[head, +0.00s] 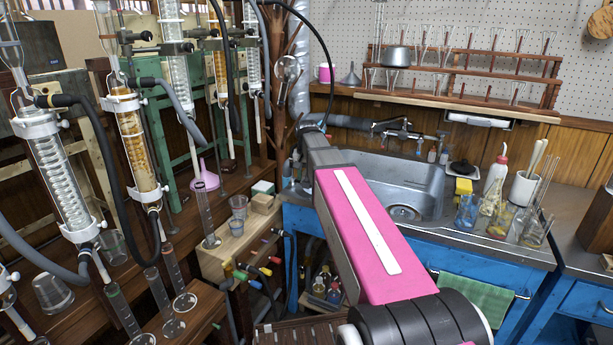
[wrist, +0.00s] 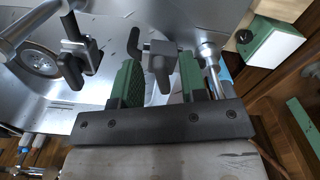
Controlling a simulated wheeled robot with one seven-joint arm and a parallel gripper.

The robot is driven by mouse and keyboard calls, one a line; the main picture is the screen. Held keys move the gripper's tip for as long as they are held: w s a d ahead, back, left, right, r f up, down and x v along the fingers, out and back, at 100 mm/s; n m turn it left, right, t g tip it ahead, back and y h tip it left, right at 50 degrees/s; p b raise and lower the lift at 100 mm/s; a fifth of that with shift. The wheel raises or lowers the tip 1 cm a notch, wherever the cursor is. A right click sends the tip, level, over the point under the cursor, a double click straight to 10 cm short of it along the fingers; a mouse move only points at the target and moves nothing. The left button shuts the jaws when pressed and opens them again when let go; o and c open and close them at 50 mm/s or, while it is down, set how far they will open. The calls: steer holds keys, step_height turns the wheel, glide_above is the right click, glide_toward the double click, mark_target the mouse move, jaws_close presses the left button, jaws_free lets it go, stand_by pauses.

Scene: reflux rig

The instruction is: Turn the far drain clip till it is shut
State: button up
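A dark grey clip (wrist: 160,68) with a short bent handle shows in the wrist view, between the two green-padded fingers of my gripper (wrist: 160,80). The fingers stand apart, one on each side of it; I cannot tell whether either pad touches it. A second dark clip (wrist: 76,60) stands to the left, outside the fingers, by a metal tube. I cannot tell from this view alone which clip is the far one. In the head view my arm hides the gripper, and I cannot make out the clips there.
The steel sink (head: 383,185) lies behind my arm; its drain (wrist: 40,62) shows at left in the wrist view. A green and white block (wrist: 270,42) is right of the fingers. Glass columns (head: 62,180) and flasks (head: 497,205) stand at both sides in the head view.

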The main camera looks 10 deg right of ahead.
step_height(320, 180, up, 11)
stand_by(0.8)
steer(key=shift+f, duration=0.1)
steer(key=o, duration=0.7)
steer(key=n+t+y, duration=0.1)
steer(key=n+y, duration=0.3)
steer(key=n, duration=1.4)
glide_toward(306, 176)
steer(key=x, duration=0.6)
steer(key=w+x, duration=0.1)
steer(key=x, duration=0.2)
steer(key=shift+w+d, duration=0.1)
steer(key=shift+d, duration=0.15)
steer(key=shift+c, duration=0.3)
steer(key=c, duration=0.9)
